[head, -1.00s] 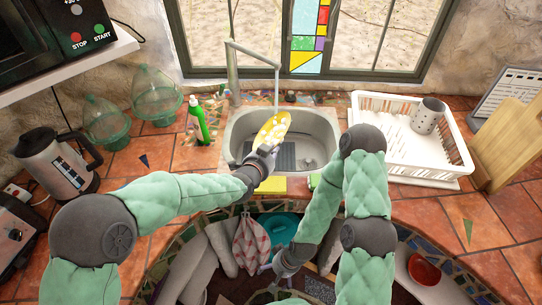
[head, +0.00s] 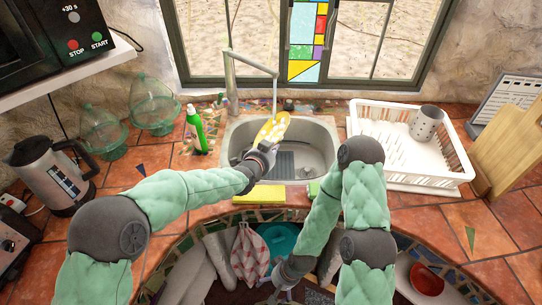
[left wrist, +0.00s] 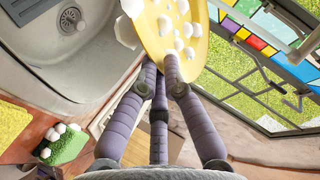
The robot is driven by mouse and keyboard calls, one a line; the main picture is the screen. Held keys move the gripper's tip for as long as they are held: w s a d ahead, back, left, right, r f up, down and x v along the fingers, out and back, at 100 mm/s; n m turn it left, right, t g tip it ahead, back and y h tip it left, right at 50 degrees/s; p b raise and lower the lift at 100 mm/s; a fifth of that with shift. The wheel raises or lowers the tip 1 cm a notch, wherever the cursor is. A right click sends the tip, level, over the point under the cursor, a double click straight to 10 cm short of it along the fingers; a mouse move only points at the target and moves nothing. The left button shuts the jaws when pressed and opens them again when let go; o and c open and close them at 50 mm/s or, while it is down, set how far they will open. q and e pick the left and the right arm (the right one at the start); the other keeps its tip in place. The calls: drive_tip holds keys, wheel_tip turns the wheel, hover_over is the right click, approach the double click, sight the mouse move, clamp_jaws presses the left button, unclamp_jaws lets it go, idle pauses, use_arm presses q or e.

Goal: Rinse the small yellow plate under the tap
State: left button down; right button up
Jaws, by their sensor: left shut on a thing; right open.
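The small yellow plate (head: 283,122) is held tilted over the sink (head: 327,145), below the tap (head: 254,62). White blobs of foam lie on its face. My left gripper (head: 265,150) is shut on the plate's near edge; the left wrist view shows its fingers (left wrist: 165,72) at the edge of the foamy plate (left wrist: 198,48). A thin vertical line runs from the tap's end toward the plate; I cannot tell for certain whether it is water. My right gripper (head: 284,280) is open and empty, low in front of the counter edge.
A yellow cloth (head: 258,194) and a green sponge (head: 314,188) lie at the sink's front edge; foam sits on the sponge (left wrist: 68,150). A green bottle (head: 196,130) stands left of the sink. A white dish rack (head: 455,165) stands on the right. The window is behind the tap.

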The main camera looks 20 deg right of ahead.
sight(281, 130)
use_arm(q)
drive_tip(key=shift+w+d+r+b, duration=0.1)
drive_tip(key=shift+w+d+b, duration=0.25)
drive_tip(key=shift+w, duration=0.85)
drive_tip(key=shift+w+d+f+b, duration=0.15)
drive_tip(key=shift+w+d, duration=0.4)
drive_tip(key=shift+w, duration=0.7)
drive_tip(key=shift+w+d+r+b, duration=0.2)
drive_tip(key=shift+w+d, duration=0.25)
drive_tip(key=shift+w, duration=0.75)
drive_tip(key=shift+d, duration=0.1)
drive_tip(key=shift+s+d+p, duration=0.25)
drive_tip(key=shift+d+p, duration=0.25)
drive_tip(key=shift+p, duration=0.2)
drive_tip(key=shift+a, duration=0.1)
drive_tip(key=shift+w+a+b, duration=0.2)
drive_tip(key=shift+a+b, duration=0.3)
drive_tip(key=shift+b, duration=0.2)
drive_tip(key=shift+d, duration=0.1)
drive_tip(key=shift+s+d+p, duration=0.2)
drive_tip(key=shift+d+p, duration=0.3)
drive_tip(key=shift+p, duration=0.25)
